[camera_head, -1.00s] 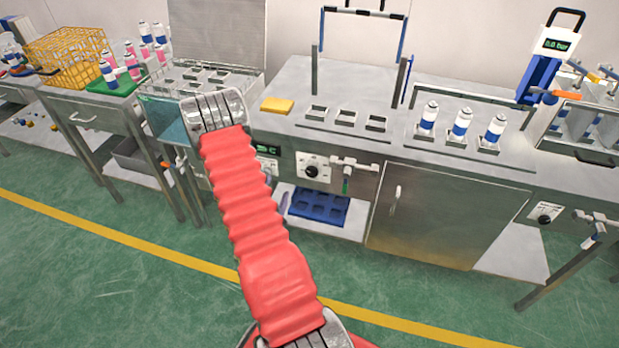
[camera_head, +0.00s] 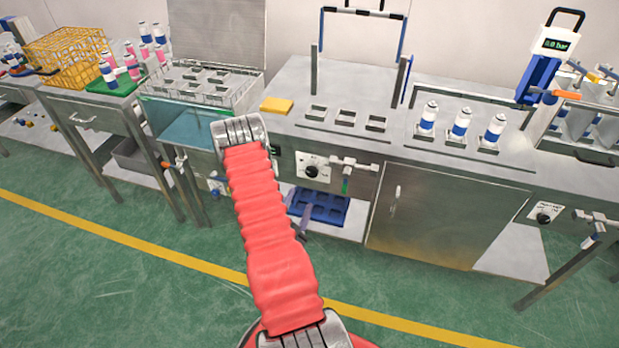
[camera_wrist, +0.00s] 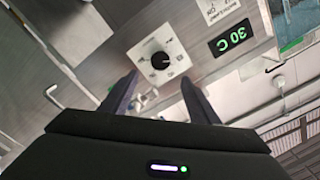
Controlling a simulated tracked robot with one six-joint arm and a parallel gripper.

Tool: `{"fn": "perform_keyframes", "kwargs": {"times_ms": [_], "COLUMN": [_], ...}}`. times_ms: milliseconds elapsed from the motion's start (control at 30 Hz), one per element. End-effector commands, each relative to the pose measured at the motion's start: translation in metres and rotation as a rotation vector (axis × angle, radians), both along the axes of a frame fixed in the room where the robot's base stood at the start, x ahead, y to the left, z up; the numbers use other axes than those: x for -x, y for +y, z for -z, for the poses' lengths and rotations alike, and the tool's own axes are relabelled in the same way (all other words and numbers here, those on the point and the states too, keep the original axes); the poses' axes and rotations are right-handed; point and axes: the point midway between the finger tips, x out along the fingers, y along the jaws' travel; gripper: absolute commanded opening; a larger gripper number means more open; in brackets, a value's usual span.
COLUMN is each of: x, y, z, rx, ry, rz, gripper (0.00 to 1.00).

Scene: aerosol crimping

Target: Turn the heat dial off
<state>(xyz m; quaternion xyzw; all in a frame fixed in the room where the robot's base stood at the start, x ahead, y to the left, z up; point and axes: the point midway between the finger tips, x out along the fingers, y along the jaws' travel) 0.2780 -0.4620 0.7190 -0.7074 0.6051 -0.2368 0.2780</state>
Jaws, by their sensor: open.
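The heat dial (camera_wrist: 160,61) is a round black knob on a white square plate, set in a steel front panel. In the wrist view its white pointer mark is toward the right. A green display (camera_wrist: 231,38) beside it reads 30 C, upside down. The dial also shows in the head view (camera_head: 312,171), right of my arm. My gripper (camera_wrist: 160,80) is open and empty, its two dark fingers spread on either side just below the dial in the wrist view. It appears apart from the knob. In the head view my arm covers most of the display.
A valve lever (camera_head: 352,163) sticks out right of the dial, and a cabinet door (camera_head: 440,215) with a handle is further right. A blue tray (camera_head: 325,207) lies on the shelf below. A water tank (camera_head: 190,130) is on the left. The green floor in front is clear.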

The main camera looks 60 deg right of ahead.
Motion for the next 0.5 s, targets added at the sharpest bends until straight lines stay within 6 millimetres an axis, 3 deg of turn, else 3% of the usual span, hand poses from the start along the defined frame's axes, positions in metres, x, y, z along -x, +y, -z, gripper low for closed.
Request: {"fn": "perform_keyframes", "kwargs": {"times_ms": [500], "x": [-0.011], "y": [-0.075], "z": [-0.002], "rx": [0.004], "ry": [-0.003], "rz": [0.001], "gripper": [0.55]}}
